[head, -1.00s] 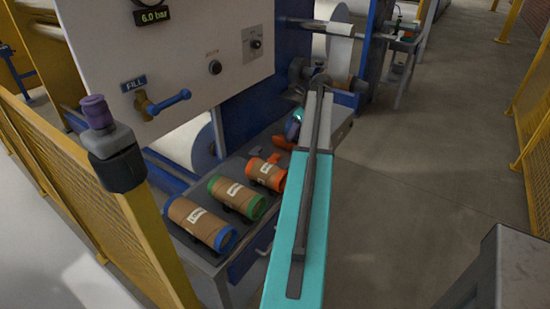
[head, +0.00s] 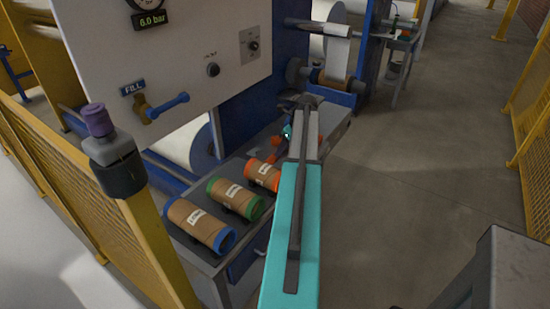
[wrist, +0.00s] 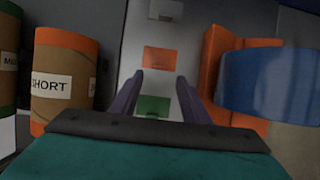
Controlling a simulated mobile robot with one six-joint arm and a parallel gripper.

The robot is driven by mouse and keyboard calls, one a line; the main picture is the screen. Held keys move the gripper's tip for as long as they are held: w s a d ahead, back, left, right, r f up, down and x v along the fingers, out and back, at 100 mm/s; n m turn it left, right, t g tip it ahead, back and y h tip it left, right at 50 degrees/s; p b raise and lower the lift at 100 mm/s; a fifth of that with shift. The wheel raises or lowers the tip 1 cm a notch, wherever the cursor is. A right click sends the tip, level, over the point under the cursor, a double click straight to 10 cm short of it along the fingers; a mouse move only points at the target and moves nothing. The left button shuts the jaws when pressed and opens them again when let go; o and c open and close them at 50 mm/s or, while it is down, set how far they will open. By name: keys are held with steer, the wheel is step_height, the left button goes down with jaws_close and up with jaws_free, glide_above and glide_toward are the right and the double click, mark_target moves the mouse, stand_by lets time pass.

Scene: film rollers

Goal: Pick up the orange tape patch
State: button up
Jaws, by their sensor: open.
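The orange tape patch (wrist: 159,59) lies flat on the grey bench top in the wrist view, just beyond my fingertips and roughly centred between them. My gripper (wrist: 158,78) is open, its two dark fingers spread with nothing held. A green patch (wrist: 153,106) lies nearer, between the fingers. A whitish patch (wrist: 165,10) lies farther off at the top edge. In the head view my arm hides much of this area, and I cannot make out the orange patch there with certainty.
An orange block (wrist: 215,70) and a blue rounded part (wrist: 283,82) are close right. Green-ended (head: 236,198) and blue-ended (head: 200,225) rolls lie along the bench. Open floor lies right.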

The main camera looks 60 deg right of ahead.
mark_target(279, 162)
stand_by(0.3)
steer(key=shift+p+x, duration=0.8)
steer(key=shift+x, duration=0.5)
steer(key=shift+p+x, duration=0.3)
steer(key=shift+x, duration=1)
steer(key=shift+w+a, duration=0.1)
steer(key=shift+a, duration=0.05)
steer(key=c, duration=0.9)
